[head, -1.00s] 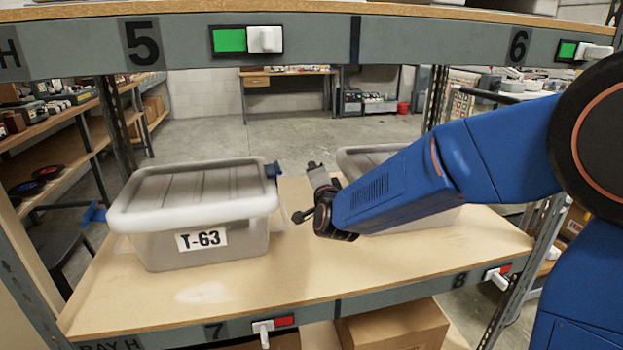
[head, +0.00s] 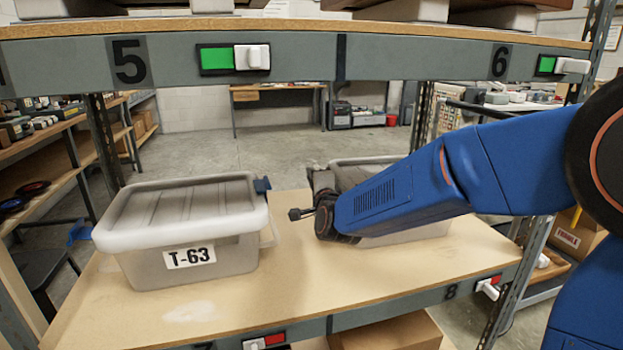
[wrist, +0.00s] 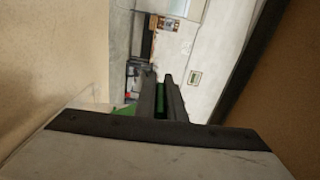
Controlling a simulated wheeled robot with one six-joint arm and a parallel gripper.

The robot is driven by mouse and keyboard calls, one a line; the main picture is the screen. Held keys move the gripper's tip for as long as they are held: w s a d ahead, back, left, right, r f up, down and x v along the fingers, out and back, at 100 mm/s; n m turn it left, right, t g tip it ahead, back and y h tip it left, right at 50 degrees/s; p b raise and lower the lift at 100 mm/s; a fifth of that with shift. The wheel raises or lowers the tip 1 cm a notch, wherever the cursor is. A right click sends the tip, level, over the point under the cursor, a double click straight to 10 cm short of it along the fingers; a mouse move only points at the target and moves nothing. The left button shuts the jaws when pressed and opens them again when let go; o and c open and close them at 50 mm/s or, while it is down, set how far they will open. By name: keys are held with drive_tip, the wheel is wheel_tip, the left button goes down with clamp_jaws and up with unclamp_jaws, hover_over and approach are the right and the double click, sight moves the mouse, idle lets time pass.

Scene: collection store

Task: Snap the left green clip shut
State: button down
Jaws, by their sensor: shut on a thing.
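My gripper (head: 322,180) is at the left end of the right-hand grey bin (head: 405,238). In the wrist view its two dark fingers (wrist: 165,85) are close together with a green strip, the green clip (wrist: 160,102), between them. Another bit of green (wrist: 126,109) shows just left of the fingers. The clip is hidden in the head view, and I cannot see whether it is seated on the bin's rim. My arm covers much of that bin and its lid.
A grey lidded bin labelled T-63 (head: 190,258) stands on the left of the wooden shelf (head: 290,270). The upper shelf beam (head: 290,60) runs above my arm.

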drive_tip(key=c, duration=1.8)
unclamp_jaws()
drive_tip(key=v, duration=1.7)
drive_tip(key=shift+s+d, duration=0.15)
